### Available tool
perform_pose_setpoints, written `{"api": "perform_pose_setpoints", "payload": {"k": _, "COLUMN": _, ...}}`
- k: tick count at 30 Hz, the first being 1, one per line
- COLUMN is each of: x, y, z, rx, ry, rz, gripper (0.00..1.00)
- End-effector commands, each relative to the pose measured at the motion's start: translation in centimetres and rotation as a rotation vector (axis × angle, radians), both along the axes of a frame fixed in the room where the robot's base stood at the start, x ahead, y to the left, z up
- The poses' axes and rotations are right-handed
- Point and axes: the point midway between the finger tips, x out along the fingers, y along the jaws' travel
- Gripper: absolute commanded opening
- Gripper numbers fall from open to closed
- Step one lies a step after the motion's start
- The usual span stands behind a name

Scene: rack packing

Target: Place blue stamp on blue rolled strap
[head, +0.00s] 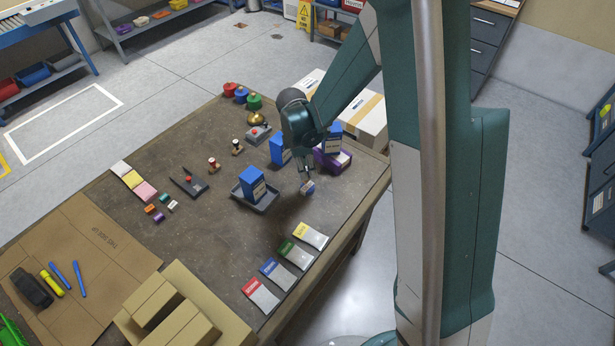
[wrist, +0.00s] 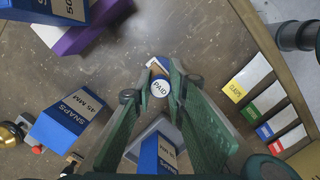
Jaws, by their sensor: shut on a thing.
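My gripper (head: 306,178) is shut on the blue stamp (head: 308,188), held over the table right of the grey tray. In the wrist view, the stamp (wrist: 161,87) shows a round white top reading "PAID" inside a blue rim, between my gripper's green fingers (wrist: 162,92). A tan and blue part shows just beyond that top. I cannot tell how high the stamp is. A small round blue item (head: 241,95), seemingly the blue rolled strap, sits between a red one and a green one at the table's far edge, well away from my gripper. It does not show in the wrist view.
A blue box stands in the grey tray (head: 261,204). Another blue box (head: 278,149) and a purple bin (head: 333,158) holding a blue box stand near my arm. A brass bell (head: 257,118) is at the back. Several coloured packets lie at the front right.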

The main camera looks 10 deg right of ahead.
Motion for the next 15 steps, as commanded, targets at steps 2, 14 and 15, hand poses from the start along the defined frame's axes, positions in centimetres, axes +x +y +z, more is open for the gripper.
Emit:
{"api": "perform_pose_setpoints", "payload": {"k": 2, "x": 0.0, "y": 0.0, "z": -0.6, "rx": 0.0, "ry": 0.0, "rz": 0.0, "gripper": 0.04}}
{"api": "perform_pose_setpoints", "payload": {"k": 14, "x": 0.0, "y": 0.0, "z": -3.8, "rx": 0.0, "ry": 0.0, "rz": 0.0, "gripper": 0.04}}
{"api": "perform_pose_setpoints", "payload": {"k": 15, "x": 0.0, "y": 0.0, "z": -3.9, "rx": 0.0, "ry": 0.0, "rz": 0.0, "gripper": 0.04}}
